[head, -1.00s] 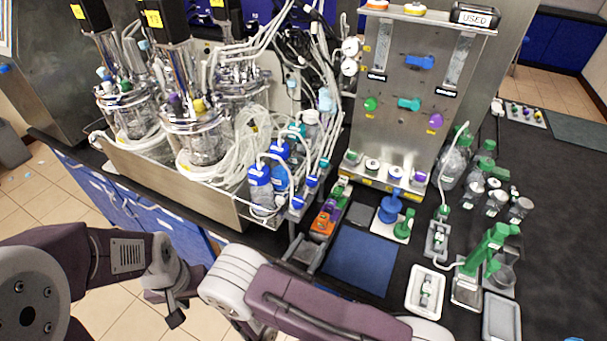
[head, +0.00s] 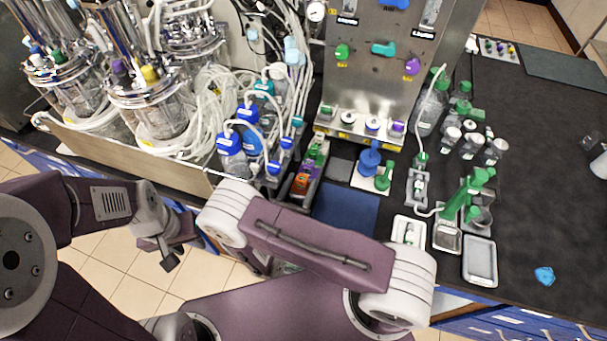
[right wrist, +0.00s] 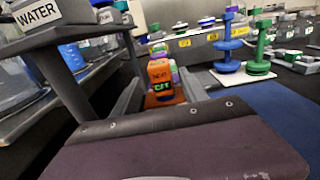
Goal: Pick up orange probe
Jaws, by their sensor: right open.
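The orange probe (head: 301,184) lies at the near end of a row of coloured probes, beside the blue-capped bottles in the head view. In the right wrist view its orange end face (right wrist: 161,76) with green lettering points toward me. My right gripper (right wrist: 160,100) is open. Its two grey fingers reach forward on either side of the orange probe, with no visible grip on it. In the head view my own arm hides most of this gripper. My left gripper (head: 170,258) hangs empty over the floor at the left, its jaw gap unclear.
The steel bioreactor tray (head: 120,150) and bottles stand left of the probes. A steel panel (head: 375,90) rises behind. A blue mat (head: 345,208), a blue stand (head: 369,160) and a green stand (head: 384,180) are to the right. A sign reading WATER (right wrist: 38,12) is close at left.

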